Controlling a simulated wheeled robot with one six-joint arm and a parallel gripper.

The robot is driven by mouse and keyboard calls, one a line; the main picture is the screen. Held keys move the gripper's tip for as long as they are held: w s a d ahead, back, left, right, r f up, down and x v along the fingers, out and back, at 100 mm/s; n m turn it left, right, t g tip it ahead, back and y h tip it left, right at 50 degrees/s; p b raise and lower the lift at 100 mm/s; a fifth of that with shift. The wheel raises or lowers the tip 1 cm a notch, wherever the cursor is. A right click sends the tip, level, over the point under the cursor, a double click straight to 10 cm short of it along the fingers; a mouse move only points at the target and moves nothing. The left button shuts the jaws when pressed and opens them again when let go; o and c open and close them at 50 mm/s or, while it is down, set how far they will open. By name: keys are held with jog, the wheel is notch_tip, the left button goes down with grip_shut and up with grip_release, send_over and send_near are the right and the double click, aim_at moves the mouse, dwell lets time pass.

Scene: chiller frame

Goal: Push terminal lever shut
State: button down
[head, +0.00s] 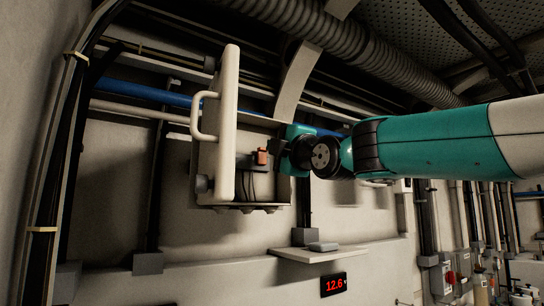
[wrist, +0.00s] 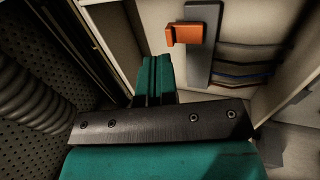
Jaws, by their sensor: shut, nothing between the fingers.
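The orange terminal lever (head: 262,157) sits on a dark block inside an open wall box (head: 208,160). In the wrist view the lever (wrist: 184,34) sticks out from a grey strip (wrist: 203,50). My gripper (head: 282,150) is at the right side of the box opening, to the right of the lever. In the wrist view my gripper's teal fingers (wrist: 154,78) are together and empty, below and left of the lever, with a visible gap between them. The fingertips are partly hidden in the head view.
The box's thick door (head: 228,120) stands open on the left with a handle (head: 203,115). Dark wires (wrist: 245,62) run beside the grey strip. A small shelf (head: 335,254) and a red display (head: 334,285) are below. A ribbed duct (head: 330,45) runs overhead.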

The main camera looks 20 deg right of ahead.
jog(key=s+d+b, duration=0.3)
jog(key=s+b, duration=0.2)
jog(key=s, duration=0.6)
jog(key=shift+f, duration=0.1)
jog(key=s+a+f+m+g, duration=0.1)
jog(key=a+f+m+g, duration=0.2)
jog(key=f, duration=0.6)
jog(key=a+f+m+g, duration=0.2)
jog(key=f+g, duration=0.2)
jog(key=f, duration=0.6)
jog(key=s+a+f+m+g, duration=0.1)
jog(key=a+f+m+g, duration=0.2)
jog(key=f, duration=0.6)
jog(key=s+f+m+g+h, duration=0.1)
jog(key=s+f+m+g, duration=0.4)
jog(key=s+f+g, duration=0.6)
jog(key=s+a+f, duration=0.1)
jog(key=s+f, duration=0.7)
jog(key=f, duration=0.2)
jog(key=shift+m, duration=0.4)
jog(key=shift+f, duration=0.1)
